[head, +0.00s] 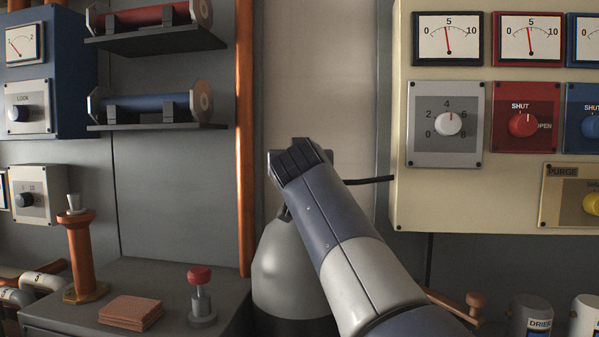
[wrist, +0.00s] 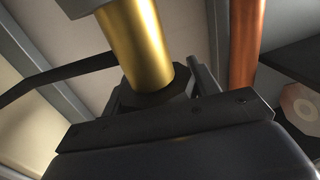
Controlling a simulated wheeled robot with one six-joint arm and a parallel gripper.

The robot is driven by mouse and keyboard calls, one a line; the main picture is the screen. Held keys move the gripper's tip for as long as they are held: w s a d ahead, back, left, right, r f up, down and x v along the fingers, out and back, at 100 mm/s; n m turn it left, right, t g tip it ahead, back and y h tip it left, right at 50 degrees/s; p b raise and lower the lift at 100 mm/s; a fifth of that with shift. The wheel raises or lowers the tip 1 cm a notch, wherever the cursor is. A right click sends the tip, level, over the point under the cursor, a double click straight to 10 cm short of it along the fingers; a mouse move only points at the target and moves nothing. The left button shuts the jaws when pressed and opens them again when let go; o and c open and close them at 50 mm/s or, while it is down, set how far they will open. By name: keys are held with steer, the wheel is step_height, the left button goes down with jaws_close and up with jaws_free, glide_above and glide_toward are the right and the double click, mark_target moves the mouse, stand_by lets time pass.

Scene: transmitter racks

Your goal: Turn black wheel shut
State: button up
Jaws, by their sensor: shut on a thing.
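My gripper (head: 300,160) is at the top of a grey gas cylinder (head: 285,265) in the head view, and its back hides its fingers and the black wheel there. In the wrist view, a black part (wrist: 165,97), which looks like the black wheel, sits between the two dark fingers of my gripper (wrist: 165,85). A brass valve body (wrist: 140,45) rises from just beyond it. The gripper is shut on the black wheel. How far the wheel is turned cannot be seen.
A black hose (head: 370,181) runs from the valve to the right. A copper pipe (head: 245,130) stands left of the cylinder. A cream panel (head: 480,205) with dials and knobs is at right. A grey bench (head: 175,285) holds a red-knobbed post (head: 200,295).

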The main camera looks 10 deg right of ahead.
steer(key=shift+f+m+g+h+b, duration=0.4)
steer(key=shift+m+h+b, duration=0.3)
steer(key=shift+h+b, duration=0.25)
steer(key=shift+m+h, duration=0.3)
steer(key=shift+h, duration=0.15)
steer(key=h, duration=0.1)
steer(key=m+g+h, duration=0.2)
steer(key=shift+d+r, duration=0.15)
steer(key=shift+r, duration=0.1)
steer(key=m+g+h+p, duration=0.2)
steer(key=h, duration=0.1)
steer(key=m+g+h+p, duration=0.1)
steer(key=shift+s+d+r+m, duration=0.25)
steer(key=shift+m, duration=0.15)
steer(key=m+g+h+p, duration=0.2)
steer(key=g, duration=0.1)
steer(key=m+g+h+p, duration=0.1)
steer(key=p, duration=0.1)
steer(key=shift+s+d+f+g, duration=0.1)
steer(key=shift+s+d+g, duration=0.1)
steer(key=shift+s+g, duration=0.2)
steer(key=o, duration=1)
steer(key=p+v, duration=0.1)
steer(key=v, duration=1)
steer(key=shift+w, duration=0.15)
